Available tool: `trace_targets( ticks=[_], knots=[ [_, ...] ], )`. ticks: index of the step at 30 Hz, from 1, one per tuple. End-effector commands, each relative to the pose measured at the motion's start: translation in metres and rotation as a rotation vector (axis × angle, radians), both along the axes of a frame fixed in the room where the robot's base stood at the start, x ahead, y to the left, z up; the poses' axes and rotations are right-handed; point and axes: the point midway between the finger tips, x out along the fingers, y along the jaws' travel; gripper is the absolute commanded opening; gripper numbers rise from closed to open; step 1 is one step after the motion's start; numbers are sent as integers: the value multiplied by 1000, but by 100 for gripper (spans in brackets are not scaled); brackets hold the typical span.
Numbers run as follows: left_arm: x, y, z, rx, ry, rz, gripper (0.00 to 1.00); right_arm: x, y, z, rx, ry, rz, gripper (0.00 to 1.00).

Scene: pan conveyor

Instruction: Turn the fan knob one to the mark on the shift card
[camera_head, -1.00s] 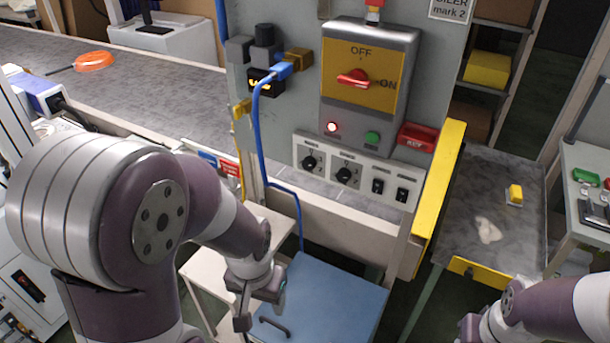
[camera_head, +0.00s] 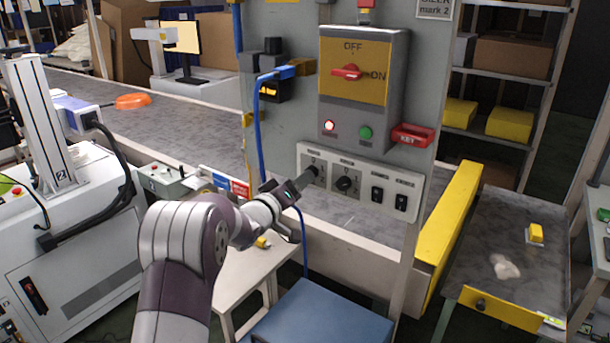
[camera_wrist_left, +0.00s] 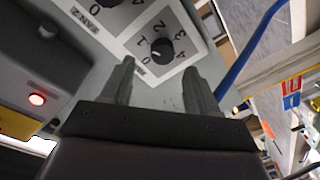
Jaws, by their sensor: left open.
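Fan knob one (camera_wrist_left: 161,51) is black, on a white plate with a dial from 0 to 4. In the wrist view it lies just beyond and between the fingertips of my left gripper (camera_wrist_left: 159,68), which is open. Its white line seems to point to the 0 and 1 side. My right gripper is out of view.
Two black switches (camera_head: 388,197) sit right of the knobs. A blue cable (camera_head: 256,130) hangs left of the knobs. A yellow rail (camera_head: 448,225) stands at right.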

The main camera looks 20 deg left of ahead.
Motion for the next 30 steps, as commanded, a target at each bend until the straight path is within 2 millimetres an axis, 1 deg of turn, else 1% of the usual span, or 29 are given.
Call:
trace_targets(
  ticks=[1,3,6,10,18,20,21,23,24,30],
  knots=[
    [11,-3,1,1,0,-1,60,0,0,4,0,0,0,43],
    [23,-7,1,1,0,1,60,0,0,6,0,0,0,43],
    [35,-9,0,0,1,2,60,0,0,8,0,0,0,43],
    [42,-11,0,0,1,2,60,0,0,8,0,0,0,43],
    [43,-12,0,1,2,2,60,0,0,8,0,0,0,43],
    [43,-12,0,1,2,2,40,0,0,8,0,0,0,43],
    [43,-12,0,1,2,2,27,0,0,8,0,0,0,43],
    [43,-11,0,1,2,2,8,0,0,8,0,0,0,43],
    [43,-11,0,1,2,2,4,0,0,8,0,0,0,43],
    [43,-11,-1,9,-1,3,4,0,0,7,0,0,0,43]
  ],
)
